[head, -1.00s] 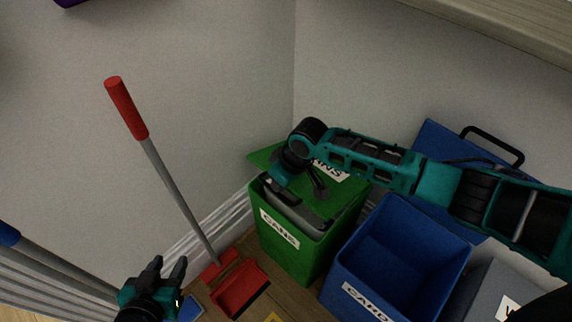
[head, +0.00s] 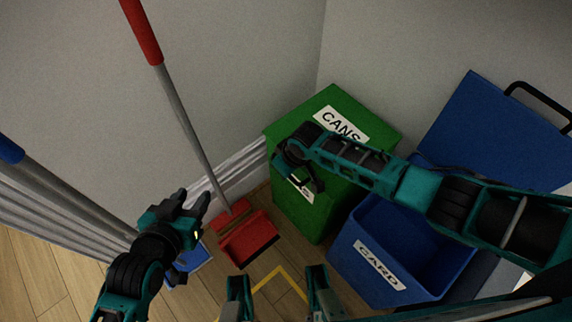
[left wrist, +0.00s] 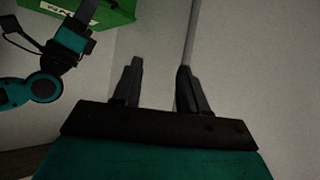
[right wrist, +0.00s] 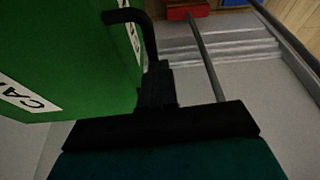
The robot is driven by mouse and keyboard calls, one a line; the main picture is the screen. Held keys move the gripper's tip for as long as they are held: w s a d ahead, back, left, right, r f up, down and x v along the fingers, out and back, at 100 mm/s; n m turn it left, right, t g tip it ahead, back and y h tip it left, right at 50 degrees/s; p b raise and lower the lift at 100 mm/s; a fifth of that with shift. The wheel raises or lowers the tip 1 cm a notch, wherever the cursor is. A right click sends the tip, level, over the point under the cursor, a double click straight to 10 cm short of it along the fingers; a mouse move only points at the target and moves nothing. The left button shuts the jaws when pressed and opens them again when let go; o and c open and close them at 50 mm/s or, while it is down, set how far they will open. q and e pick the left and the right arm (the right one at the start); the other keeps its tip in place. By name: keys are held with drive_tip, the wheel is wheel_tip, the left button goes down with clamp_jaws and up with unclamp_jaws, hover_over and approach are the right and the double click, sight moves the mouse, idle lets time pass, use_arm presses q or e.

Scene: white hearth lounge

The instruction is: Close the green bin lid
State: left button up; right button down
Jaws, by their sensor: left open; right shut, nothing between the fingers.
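The green bin (head: 303,211) labelled CANS stands by the wall corner in the head view. Its green lid (head: 375,127) lies over the bin top, label up; my right arm covers part of its front edge, so I cannot tell if a gap remains there. My right gripper (head: 313,184) is shut and empty at the lid's front edge. In the right wrist view its fingers (right wrist: 156,82) are beside the lid's black handle (right wrist: 134,17), contact unclear. My left gripper (head: 192,200) is open and empty, left of the bin; its fingers show in the left wrist view (left wrist: 158,75).
A blue bin (head: 372,262) labelled CARD stands open right of the green one, its blue lid (head: 490,125) leaning back. A red dustpan (head: 250,238) and a red-handled pole (head: 180,110) stand left of the green bin. Yellow tape marks the wooden floor (head: 50,270).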

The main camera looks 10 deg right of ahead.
drive_tip(key=shift+s+f, duration=0.25)
drive_tip(key=shift+f, duration=0.1)
